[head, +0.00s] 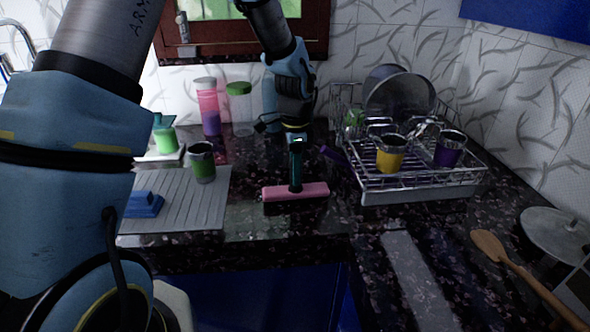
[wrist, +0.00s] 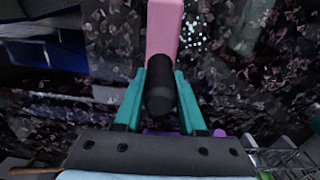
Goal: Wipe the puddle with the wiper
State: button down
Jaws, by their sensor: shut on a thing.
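The wiper has a pink bar-shaped head (head: 312,191) and a dark handle (wrist: 160,88). My gripper (head: 296,165) has teal fingers, which are shut on the handle in the wrist view (wrist: 159,100). The pink head is below the fingers, at or just above the dark speckled countertop (head: 325,218) near its front edge; I cannot tell whether it touches. No clear puddle outline shows. A paler patch lies left of the wiper in the head view, and bright glints show beside the head in the wrist view; I cannot tell whether either is liquid.
A wire dish rack (head: 420,188) with a yellow mug (head: 390,158), a purple mug (head: 449,152) and a pan stands right of the wiper. A dark green mug (head: 202,165) stands on a grey drainboard (head: 190,212) at left. A wooden spoon (head: 488,244) lies front right.

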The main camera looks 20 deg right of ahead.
jog(key=shift+r+p, duration=2.45)
jog(key=shift+r, duration=0.55)
